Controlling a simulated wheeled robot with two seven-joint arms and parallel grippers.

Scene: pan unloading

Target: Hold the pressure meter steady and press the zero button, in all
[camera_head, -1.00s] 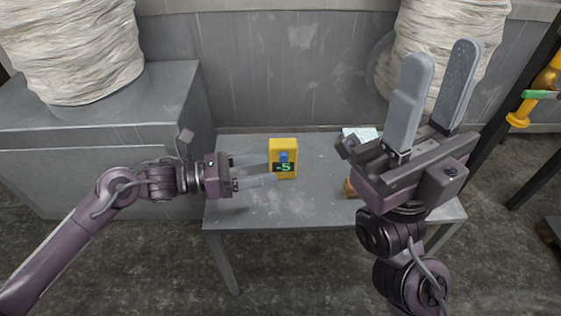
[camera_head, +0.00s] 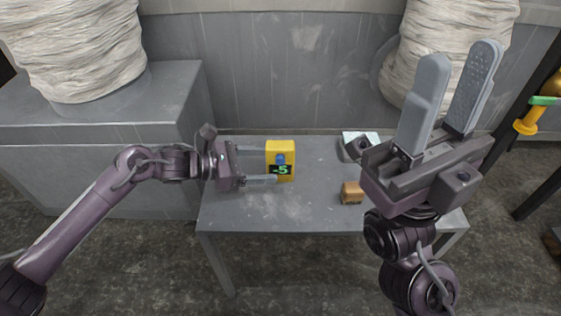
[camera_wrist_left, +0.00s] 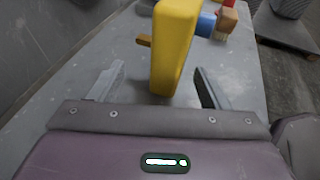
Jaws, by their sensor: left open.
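The yellow pressure meter (camera_head: 272,148) stands upright on the grey table, its display reading -5. The blue button (camera_head: 281,158) is on its front, above the display. My left gripper (camera_head: 269,164) is open at the meter's left side, one finger toward its back and one toward its front. In the left wrist view the meter (camera_wrist_left: 174,45) rises between the two open fingers (camera_wrist_left: 160,75), with visible gaps on both sides. The blue button (camera_wrist_left: 207,24) sticks out to the right there. My right gripper (camera_head: 458,60) is open, empty and points up, right of the table's middle.
A small brown block (camera_head: 351,193) lies on the table (camera_head: 270,212) right of the meter. A pale flat item (camera_head: 358,140) is at the back right, partly behind my right gripper. Wrapped white rolls (camera_head: 75,50) stand behind. The table's front left is clear.

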